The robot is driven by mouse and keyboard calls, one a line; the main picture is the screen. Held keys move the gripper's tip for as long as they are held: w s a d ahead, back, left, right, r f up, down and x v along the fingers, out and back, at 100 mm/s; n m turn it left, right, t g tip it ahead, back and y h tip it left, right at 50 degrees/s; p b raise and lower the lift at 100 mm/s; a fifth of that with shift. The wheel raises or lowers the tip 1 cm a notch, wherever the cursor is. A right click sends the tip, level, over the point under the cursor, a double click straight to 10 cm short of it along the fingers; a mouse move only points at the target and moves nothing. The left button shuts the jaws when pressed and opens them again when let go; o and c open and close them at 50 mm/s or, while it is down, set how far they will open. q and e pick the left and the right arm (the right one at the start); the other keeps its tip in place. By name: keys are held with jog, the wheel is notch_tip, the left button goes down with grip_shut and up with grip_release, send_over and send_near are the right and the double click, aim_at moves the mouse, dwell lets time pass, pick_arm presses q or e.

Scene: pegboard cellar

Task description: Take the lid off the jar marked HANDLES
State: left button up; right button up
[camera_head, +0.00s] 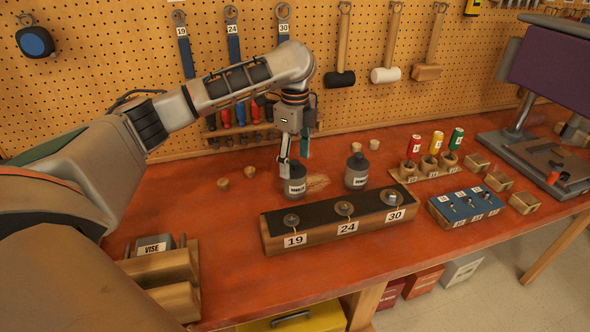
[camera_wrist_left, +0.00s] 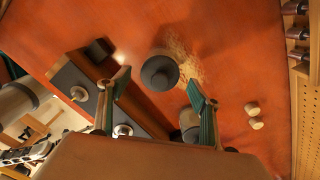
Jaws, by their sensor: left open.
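The jar marked HANDLES (camera_head: 295,189) is a small grey jar with a white label, standing upright on the red bench. Its label is small and partly readable. Its dark round lid (camera_wrist_left: 160,72) is on the jar, in the space between my fingertips in the left wrist view. My left gripper (camera_head: 294,166) points down at this jar and is open, with its fingers at either side of the lid's knob. I cannot tell whether they touch it. It also shows in the left wrist view (camera_wrist_left: 159,88). My right gripper is not in view.
A second grey jar (camera_head: 356,174) stands to the right. A long block (camera_head: 340,233) numbered 19, 24 and 30 lies in front. Sawdust (camera_head: 317,182) and small wooden pieces (camera_head: 222,184) lie nearby. The pegboard (camera_head: 150,50) rises behind.

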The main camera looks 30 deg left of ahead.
pick_arm(q)
jog(key=shift+f, duration=0.5)
jog(key=c, duration=1.1)
jog(key=shift+c, duration=0.2)
jog(key=shift+r, duration=0.2)
